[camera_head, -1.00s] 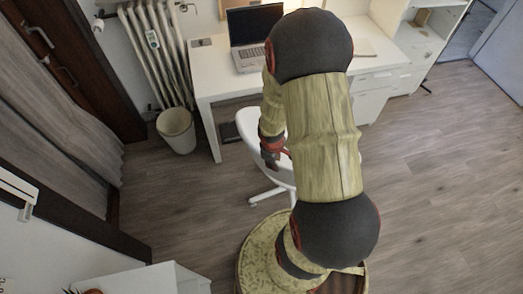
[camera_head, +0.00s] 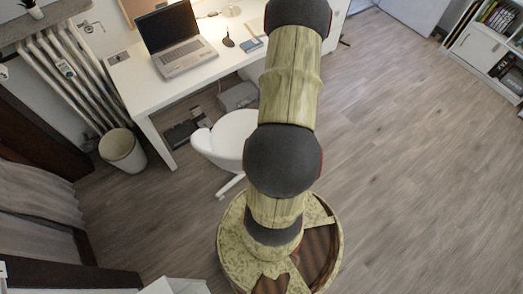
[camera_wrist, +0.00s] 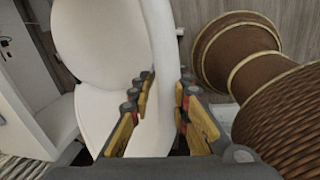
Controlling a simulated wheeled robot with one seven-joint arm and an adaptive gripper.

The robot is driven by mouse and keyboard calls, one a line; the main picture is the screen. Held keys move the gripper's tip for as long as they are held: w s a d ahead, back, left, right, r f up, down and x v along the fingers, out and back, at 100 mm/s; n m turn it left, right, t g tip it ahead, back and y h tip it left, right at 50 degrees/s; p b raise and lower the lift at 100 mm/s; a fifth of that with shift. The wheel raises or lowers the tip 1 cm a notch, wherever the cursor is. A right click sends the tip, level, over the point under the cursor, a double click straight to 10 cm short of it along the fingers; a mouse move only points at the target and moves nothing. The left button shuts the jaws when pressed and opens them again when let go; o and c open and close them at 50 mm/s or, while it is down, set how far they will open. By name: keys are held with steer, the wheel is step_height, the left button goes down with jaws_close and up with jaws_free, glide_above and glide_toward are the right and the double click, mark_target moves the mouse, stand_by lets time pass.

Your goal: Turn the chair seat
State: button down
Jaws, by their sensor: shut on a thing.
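The white swivel chair (camera_head: 226,138) stands in front of the desk, partly hidden behind my arm in the head view. Its star base shows below it. In the wrist view, the broad rounded white chair part (camera_wrist: 100,40) fills the upper left. A thin white chair edge (camera_wrist: 160,45) runs down between the two fingers of my gripper (camera_wrist: 164,102), which is shut on it. I cannot tell for certain whether this edge belongs to the seat or the backrest. In the head view my gripper is hidden by my arm.
The white desk (camera_head: 130,82) carries a laptop (camera_head: 178,42). A waste bin (camera_head: 122,150) stands left of it by the radiator (camera_head: 75,75). A box (camera_head: 238,96) sits under the desk. Shelves (camera_head: 480,50) stand far right. The wooden floor (camera_head: 410,170) at right is clear.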

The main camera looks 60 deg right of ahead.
steer(key=shift+n, duration=0.8)
steer(key=shift+s+d+f+p, duration=0.1)
steer(key=shift+s+d+p, duration=1.15)
steer(key=shift+d, duration=0.35)
steer(key=shift+s, duration=0.1)
steer(key=c, duration=2)
jaws_free()
steer(key=shift+c, duration=0.2)
steer(key=o, duration=0.4)
steer(key=shift+d, duration=0.15)
step_height(320, 180, up, 12)
steer(key=s+a, duration=0.1)
steer(key=shift+s, duration=0.3)
